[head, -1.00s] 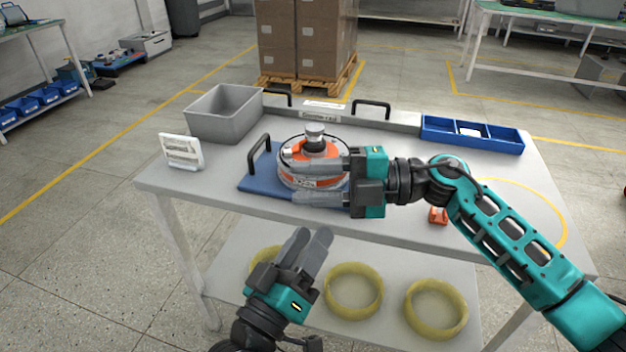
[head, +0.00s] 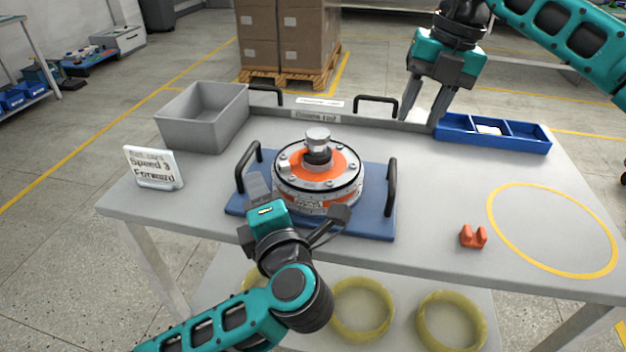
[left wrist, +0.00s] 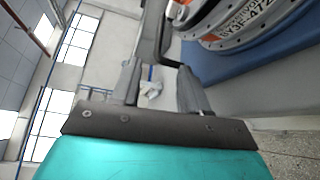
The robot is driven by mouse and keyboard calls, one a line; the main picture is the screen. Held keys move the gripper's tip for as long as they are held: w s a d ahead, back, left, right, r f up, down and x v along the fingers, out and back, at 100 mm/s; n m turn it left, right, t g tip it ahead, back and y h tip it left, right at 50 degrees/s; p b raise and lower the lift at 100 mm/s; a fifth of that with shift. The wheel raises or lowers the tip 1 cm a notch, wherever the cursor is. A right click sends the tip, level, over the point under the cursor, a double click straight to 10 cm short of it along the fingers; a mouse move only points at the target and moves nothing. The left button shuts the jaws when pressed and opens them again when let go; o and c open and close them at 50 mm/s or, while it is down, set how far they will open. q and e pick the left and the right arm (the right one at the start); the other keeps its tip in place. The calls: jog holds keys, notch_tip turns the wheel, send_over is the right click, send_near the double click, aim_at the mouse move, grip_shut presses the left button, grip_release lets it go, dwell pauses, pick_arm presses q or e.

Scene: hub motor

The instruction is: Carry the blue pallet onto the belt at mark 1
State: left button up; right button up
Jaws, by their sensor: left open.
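The blue pallet (head: 375,222) lies flat on the grey table. It has a black left handle (head: 249,165) and a black right handle (head: 391,187). The orange and silver hub motor (head: 318,172) sits on it. My left gripper (head: 257,184) is open at the pallet's front left, close to the left handle. In the left wrist view its spread fingers (left wrist: 160,86) show just below a dark bar, probably that handle; I cannot tell whether they touch. My right gripper (head: 424,108) is open and empty above the table's back edge. No belt or mark 1 can be made out.
A grey bin (head: 203,118) stands at the back left, with a white sign (head: 153,168) in front. A blue divided tray (head: 520,138) lies at the back right. A small orange block (head: 473,237) and an empty yellow circle (head: 505,235) are right of the pallet.

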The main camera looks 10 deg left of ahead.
aim_at(247, 162)
pick_arm(q)
jog(key=shift+s, duration=0.1)
pick_arm(e)
jog(key=shift+s, duration=0.1)
pick_arm(q)
jog(key=shift+w, duration=0.2)
jog(key=x, duration=1.2)
jog(key=shift+w+a, duration=0.2)
jog(key=shift+a, duration=0.05)
pick_arm(e)
jog(key=f, duration=0.4)
jog(key=a+f, duration=0.1)
jog(key=f, duration=0.3)
jog(key=a+f, duration=0.1)
jog(key=f, duration=0.3)
jog(key=shift+a+f, duration=0.25)
jog(key=shift+f, duration=0.1)
pick_arm(q)
grip_shut()
pick_arm(e)
grip_shut()
